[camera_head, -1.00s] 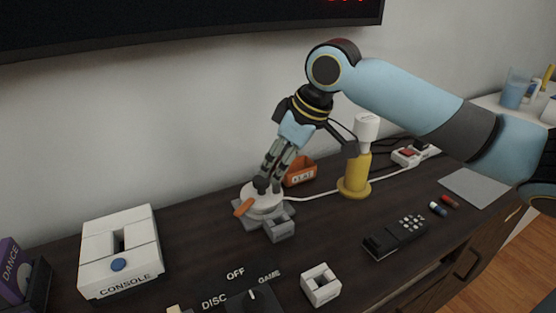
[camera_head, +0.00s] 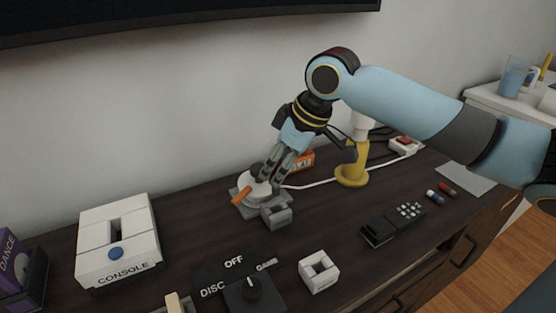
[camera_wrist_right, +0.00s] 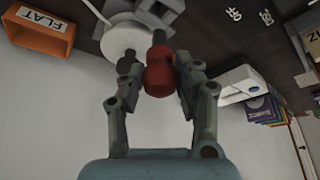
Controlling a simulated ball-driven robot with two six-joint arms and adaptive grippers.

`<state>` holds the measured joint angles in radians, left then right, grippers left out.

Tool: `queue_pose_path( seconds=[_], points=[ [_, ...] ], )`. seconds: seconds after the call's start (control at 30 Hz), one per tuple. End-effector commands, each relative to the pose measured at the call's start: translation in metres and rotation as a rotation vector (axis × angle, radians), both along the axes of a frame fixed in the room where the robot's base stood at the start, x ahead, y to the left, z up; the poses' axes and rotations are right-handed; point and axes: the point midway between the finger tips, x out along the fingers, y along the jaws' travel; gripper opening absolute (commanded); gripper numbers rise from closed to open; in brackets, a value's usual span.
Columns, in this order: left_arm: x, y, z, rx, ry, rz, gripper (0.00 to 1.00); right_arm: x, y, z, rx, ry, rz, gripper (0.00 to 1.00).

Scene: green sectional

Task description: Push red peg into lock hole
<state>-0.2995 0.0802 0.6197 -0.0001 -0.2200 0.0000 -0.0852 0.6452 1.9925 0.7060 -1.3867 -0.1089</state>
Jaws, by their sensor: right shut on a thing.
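The red peg (camera_wrist_right: 158,72) is between the fingertips of my right gripper (camera_wrist_right: 160,82) in the wrist view. In the head view the right gripper (camera_head: 270,178) is low over the lock, a white round disc (camera_head: 257,188) on a grey base (camera_head: 247,211) with an orange lever (camera_head: 241,196). The disc also shows in the wrist view (camera_wrist_right: 122,36), just beyond the peg, with a dark knob beside the peg. The lock hole is hidden, and I cannot tell whether the peg touches the lock. My left gripper is not in view.
A yellow stand (camera_head: 352,172) and a small orange tray (camera_head: 305,158) are behind and right of the lock. The white console (camera_head: 118,245) is at left. A dial panel (camera_head: 250,290), white block (camera_head: 319,271) and remote (camera_head: 392,225) are in front. Dark tabletop between them is free.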

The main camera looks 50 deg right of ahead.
Motion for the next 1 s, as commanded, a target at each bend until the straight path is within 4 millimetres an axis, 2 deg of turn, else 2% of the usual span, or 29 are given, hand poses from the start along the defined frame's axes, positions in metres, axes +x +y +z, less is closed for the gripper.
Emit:
queue_pose_path(
  seconds=[0.1,0.3,1.0],
  points=[
    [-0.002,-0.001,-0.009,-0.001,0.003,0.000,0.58,0.000,0.000,-0.016,0.000,0.001,-0.002,0.05],
    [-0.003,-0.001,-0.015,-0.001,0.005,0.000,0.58,0.000,0.000,-0.029,0.000,0.000,0.000,0.05],
    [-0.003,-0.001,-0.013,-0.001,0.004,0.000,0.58,0.000,0.000,-0.029,0.000,0.000,0.000,0.05]
  ],
)
